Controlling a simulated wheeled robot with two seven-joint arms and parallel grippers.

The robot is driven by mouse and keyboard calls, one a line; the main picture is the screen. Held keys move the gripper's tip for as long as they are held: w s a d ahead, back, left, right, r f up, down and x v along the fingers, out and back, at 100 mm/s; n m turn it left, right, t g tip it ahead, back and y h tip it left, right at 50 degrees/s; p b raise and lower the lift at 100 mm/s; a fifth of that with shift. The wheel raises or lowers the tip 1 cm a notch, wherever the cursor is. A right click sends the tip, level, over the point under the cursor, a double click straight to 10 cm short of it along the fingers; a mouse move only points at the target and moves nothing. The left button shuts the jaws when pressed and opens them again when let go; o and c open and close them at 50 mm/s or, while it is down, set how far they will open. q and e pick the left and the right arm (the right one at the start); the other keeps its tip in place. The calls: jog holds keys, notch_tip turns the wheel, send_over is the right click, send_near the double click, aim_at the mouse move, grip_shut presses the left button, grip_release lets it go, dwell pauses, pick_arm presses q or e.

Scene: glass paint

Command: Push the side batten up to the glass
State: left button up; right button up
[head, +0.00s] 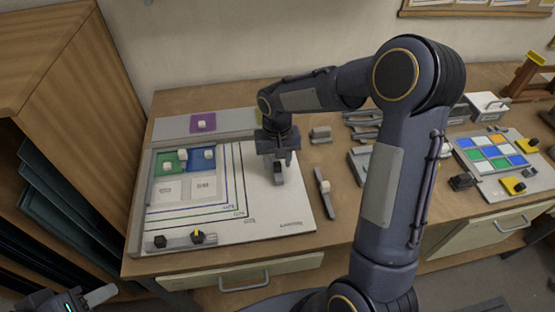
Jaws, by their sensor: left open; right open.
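The glass is a block of panes on the white board (275,222): a green pane (160,169), a blue pane (211,164) and two pale panes (206,188) in front. A grey bar with a pale knob (325,192), possibly the side batten, lies by the board's right edge, apart from the glass. Another bar (182,241) with a black and a yellow knob lies along the front. My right gripper (279,180) is open, pointing down over the board's right part, between the panes and the bar; it hides what lies beneath. My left gripper (88,300) is open at the lower left, off the table.
A purple pane (203,123) with a pale knob lies behind the board. Grey bars and blocks (362,125) lie at the middle back. A coloured panel (492,152) is on the right. A wooden cabinet (55,60) stands close on the left. My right arm hides part of the table.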

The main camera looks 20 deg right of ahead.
jog(key=shift+f, duration=0.4)
grip_shut()
jog(key=w+a, duration=0.1)
jog(key=a, duration=0.4)
jog(key=w+a+b, duration=0.1)
jog(key=a, duration=0.4)
jog(key=w+a+b, duration=0.1)
jog(key=w+a, duration=0.1)
jog(key=a, duration=0.3)
jog(key=shift+a, duration=0.4)
jog(key=shift+r, duration=0.1)
